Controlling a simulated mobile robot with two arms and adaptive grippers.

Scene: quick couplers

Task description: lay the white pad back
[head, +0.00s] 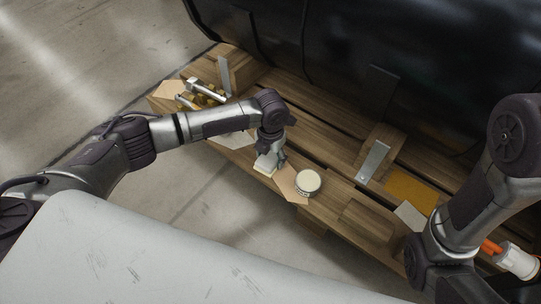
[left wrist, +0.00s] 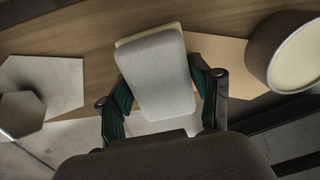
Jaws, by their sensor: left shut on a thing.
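The white pad (head: 264,164) is a small pale block at the front edge of the wooden pallet. In the left wrist view the pad (left wrist: 162,75) has a whitish-grey face and a cream layer along its far edge. My left gripper (head: 270,154) points down, and its two fingers are closed on the pad's sides. The pad's far end reaches past the fingertips over the wood. I cannot tell whether it touches the pallet. My right arm comes in at the right, but its fingers do not show.
A round cream-topped tin (head: 308,183) stands just right of the pad, by a tan sheet (head: 288,184). A grey sheet (head: 237,139) lies to the left. Brass couplers (head: 205,97) lie at the pallet's left end. A large black tank (head: 400,60) fills the back.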

